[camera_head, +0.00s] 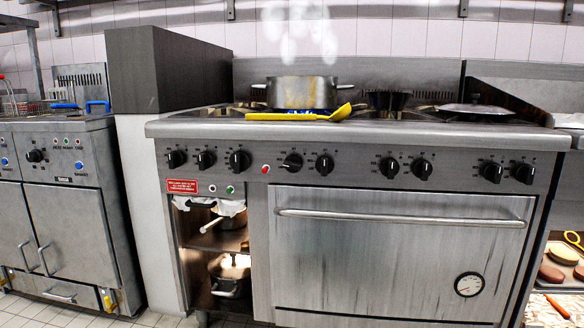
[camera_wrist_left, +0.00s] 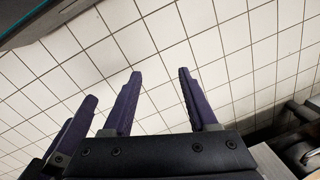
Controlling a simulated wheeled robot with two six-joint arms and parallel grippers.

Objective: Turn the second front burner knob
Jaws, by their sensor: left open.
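The stove (camera_head: 370,250) carries a row of black knobs along its front panel. From the left come a first knob (camera_head: 176,159), a second knob (camera_head: 206,159) and a third knob (camera_head: 239,160); several more follow to the right. Which is the second front burner knob, I cannot tell from labels. In the left wrist view my left gripper (camera_wrist_left: 159,75) is open and empty over white tiles, with no knob between its fingers. More purple finger parts, probably my right gripper (camera_wrist_left: 75,128), show at the left; their opening is unclear. Neither gripper shows in the head view.
A steaming pot (camera_head: 300,92) stands on the stove top, with a yellow spoon (camera_head: 295,116) lying at the front edge. The oven handle (camera_head: 400,219) runs below the knobs. A fryer (camera_head: 60,180) stands at left, and a lidded pan (camera_head: 476,109) sits at right.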

